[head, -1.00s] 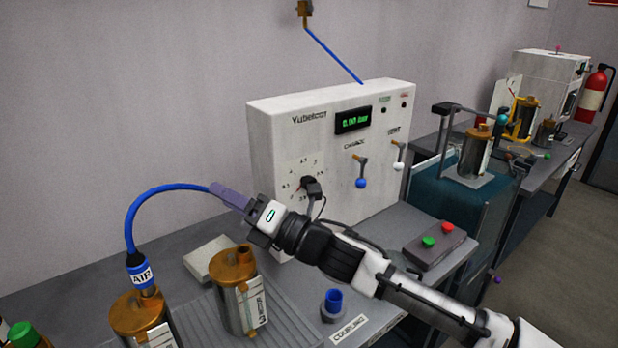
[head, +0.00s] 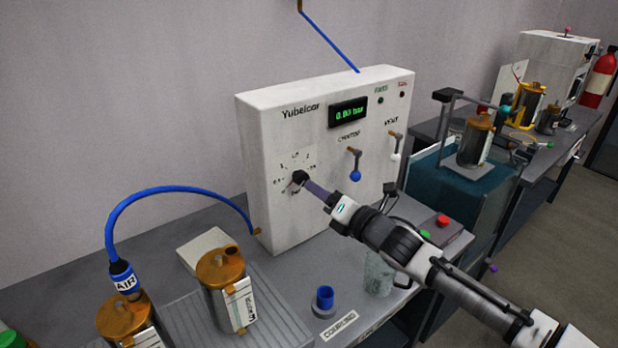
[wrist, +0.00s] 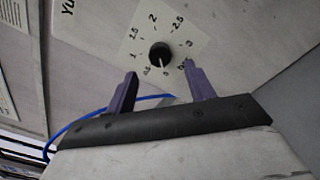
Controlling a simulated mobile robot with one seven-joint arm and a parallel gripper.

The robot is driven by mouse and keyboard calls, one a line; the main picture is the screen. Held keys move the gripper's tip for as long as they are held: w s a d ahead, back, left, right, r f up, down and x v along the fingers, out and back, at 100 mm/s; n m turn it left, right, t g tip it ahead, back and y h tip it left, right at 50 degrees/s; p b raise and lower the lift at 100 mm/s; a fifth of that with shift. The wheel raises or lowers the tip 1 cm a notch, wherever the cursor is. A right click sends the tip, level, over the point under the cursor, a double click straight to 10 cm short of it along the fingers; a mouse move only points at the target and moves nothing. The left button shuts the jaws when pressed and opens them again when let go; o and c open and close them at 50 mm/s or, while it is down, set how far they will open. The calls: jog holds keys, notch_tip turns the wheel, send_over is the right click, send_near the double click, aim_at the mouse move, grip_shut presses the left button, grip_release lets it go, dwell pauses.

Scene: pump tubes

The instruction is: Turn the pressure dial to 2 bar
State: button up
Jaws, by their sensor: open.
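The pressure dial (head: 299,178) is a round black knob on a white scale card on the front of the white Yubelcar panel (head: 260,215). In the wrist view the dial (wrist: 160,54) shows a white pointer mark toward the 0 end of the scale, and the 2 is on the far side. My gripper (head: 309,186) is at the dial. In the wrist view my gripper (wrist: 160,70) has its purple fingers apart, one on each side of the knob's line. I cannot tell whether the tips reach around it. The display (head: 349,113) reads 0.00 bar.
A charging lever with a blue ball (head: 355,175) and a vent lever with a white ball (head: 395,157) are right of the dial. A blue air hose (head: 165,190) arches to the left. Brass-topped canisters (head: 225,290), a blue coupling (head: 324,298) and a glass cup (head: 379,273) stand below.

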aim_at(304, 181)
jog(key=shift+p+x, duration=0.65)
jog(key=shift+x, duration=2)
jog(key=c, duration=1)
